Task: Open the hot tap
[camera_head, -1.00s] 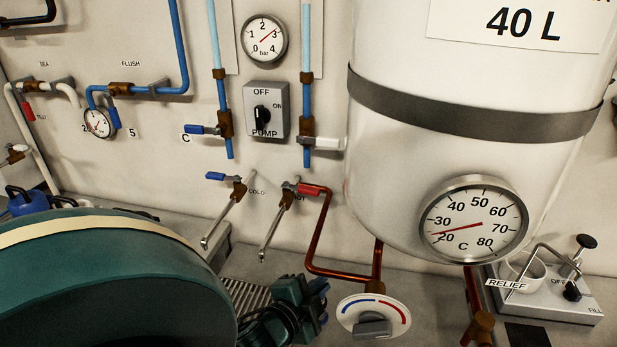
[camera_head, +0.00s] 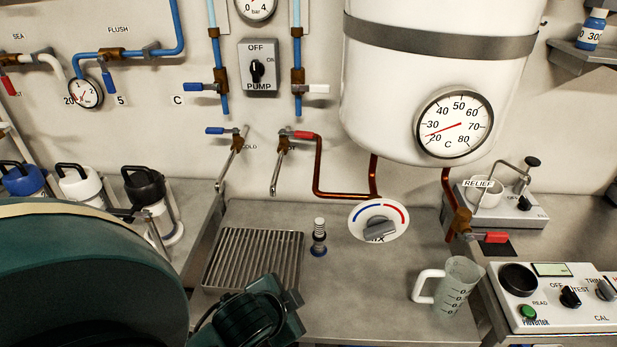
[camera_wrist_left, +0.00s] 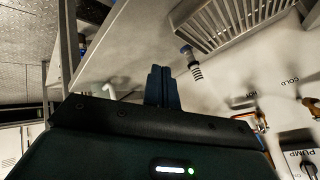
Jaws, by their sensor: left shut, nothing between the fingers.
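The hot tap (camera_head: 283,146) is on the back wall, with a brass body, a red lever (camera_head: 299,134) pointing right and a long spout slanting down. It also shows near the right edge in the left wrist view (camera_wrist_left: 261,121). The cold tap (camera_head: 238,143), with a blue lever pointing left, is just left of it. My left gripper (camera_head: 286,290) is low in the head view, in front of and below the hot tap, apart from it. Its fingers (camera_wrist_left: 163,74) are together and empty in the wrist view. My right gripper is not in view.
A drain grate (camera_head: 254,260) and a small ribbed cylinder (camera_head: 318,238) sit on the counter below the taps. A mix dial (camera_head: 379,221) and copper pipes are to the right. A measuring jug (camera_head: 452,287) stands right front. Capped bottles (camera_head: 82,186) stand left.

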